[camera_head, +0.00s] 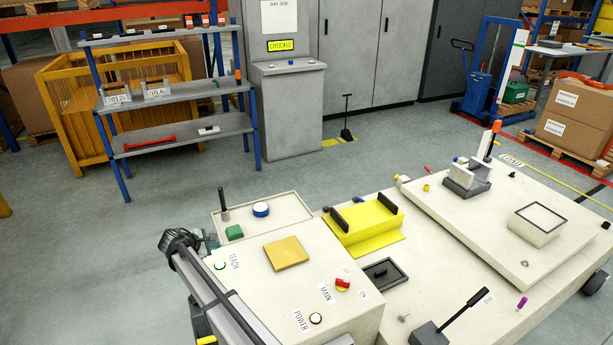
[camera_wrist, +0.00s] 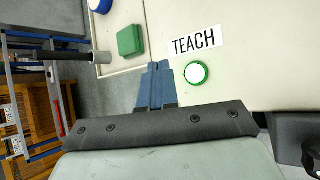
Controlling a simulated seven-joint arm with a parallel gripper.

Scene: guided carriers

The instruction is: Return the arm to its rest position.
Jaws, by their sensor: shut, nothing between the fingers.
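My gripper (camera_wrist: 156,72) shows in the wrist view with its two blue fingers pressed together and nothing between them. The fingertips are near the white TEACH button with a green ring (camera_wrist: 196,72), which is to their right, and a green block (camera_wrist: 131,40) is to their upper left. In the head view my arm reaches up from the bottom edge at the left of the cream console, and its dark end is near the console's left corner. The fingers are hard to make out there. The TEACH button (camera_head: 220,265) and the green block (camera_head: 234,232) both show there.
A shallow tray (camera_head: 283,208) holds the green block, a blue roll (camera_head: 261,210) and an upright dark-handled tool (camera_head: 224,204). The console bears a yellow plate (camera_head: 286,253) and a red MAIN switch (camera_head: 343,283). A yellow fixture (camera_head: 365,222) stands beyond. Open floor lies left.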

